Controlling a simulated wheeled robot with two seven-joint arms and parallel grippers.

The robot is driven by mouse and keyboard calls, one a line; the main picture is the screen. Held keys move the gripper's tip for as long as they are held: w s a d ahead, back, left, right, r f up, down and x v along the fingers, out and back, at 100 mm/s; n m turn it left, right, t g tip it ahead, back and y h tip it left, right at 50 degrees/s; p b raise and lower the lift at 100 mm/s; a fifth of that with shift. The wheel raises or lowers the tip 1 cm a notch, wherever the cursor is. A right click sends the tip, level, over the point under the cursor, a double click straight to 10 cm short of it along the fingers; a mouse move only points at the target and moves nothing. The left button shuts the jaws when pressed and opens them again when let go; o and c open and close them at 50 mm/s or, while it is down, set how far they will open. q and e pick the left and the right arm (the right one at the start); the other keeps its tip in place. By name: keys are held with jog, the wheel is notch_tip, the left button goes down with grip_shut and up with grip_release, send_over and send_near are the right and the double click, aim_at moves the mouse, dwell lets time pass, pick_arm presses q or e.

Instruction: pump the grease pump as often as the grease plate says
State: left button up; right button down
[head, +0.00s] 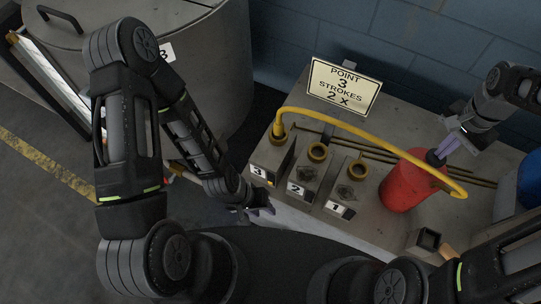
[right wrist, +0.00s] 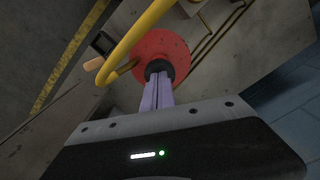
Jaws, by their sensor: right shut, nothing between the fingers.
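The grease plate (head: 343,87) reads "POINT 3 STROKES 2 X". The red grease pump (head: 401,183) stands on the grey bench, and its black top (head: 435,158) faces up. A yellow hose (head: 365,127) arches from the fitting at point 3 (head: 279,133) to the pump's right side. My right gripper (head: 441,152) is shut and empty, its fingertips at the black top. In the right wrist view the fingertips (right wrist: 158,78) meet the black top of the pump (right wrist: 160,66); contact is hard to judge. My left gripper (head: 262,206) hangs low by the bench's left end, its fingers unclear.
Points 2 (head: 318,152) and 1 (head: 356,168) have ring fittings without a hose. A small square holder (head: 428,240) sits at the bench front. A large grey drum (head: 205,75) stands at the left. A blue object (head: 531,180) is at the right edge.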

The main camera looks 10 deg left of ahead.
jog(key=shift+r+p, duration=1.85)
jog(key=shift+r, duration=0.6)
jog(key=shift+r, duration=0.1)
notch_tip(320, 180, up, 6)
jog(key=p, duration=0.4)
jog(key=shift+p, duration=0.3)
